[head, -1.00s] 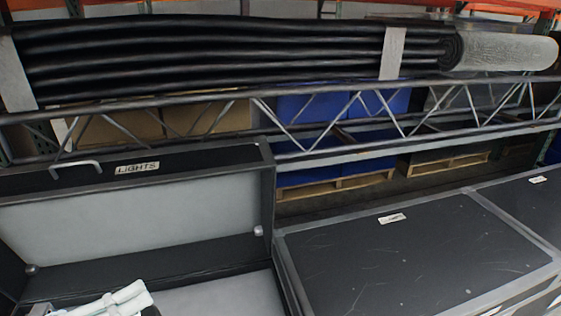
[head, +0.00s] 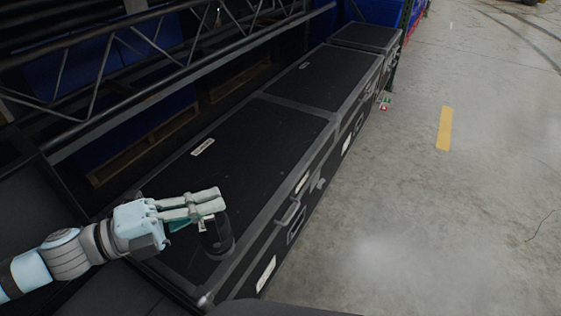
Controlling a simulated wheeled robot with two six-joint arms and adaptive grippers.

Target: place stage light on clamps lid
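The stage light (head: 218,239) is a small black cylinder at the near end of the closest black case lid (head: 250,140). It looks upright and seems to touch the lid, though a small gap cannot be ruled out. My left gripper (head: 212,200) reaches in from the left, just above the light. Its two pale fingers lie close together over the light's top and appear shut on it; they hide the grip itself. A white label (head: 203,147) lies on this lid, too small to read. My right gripper is out of view.
More black cases (head: 320,77) continue in a row toward the back. A metal truss (head: 105,70) runs along the left, with a wooden pallet (head: 150,145) behind it. Open concrete floor (head: 440,220) with a yellow stripe (head: 444,128) lies to the right.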

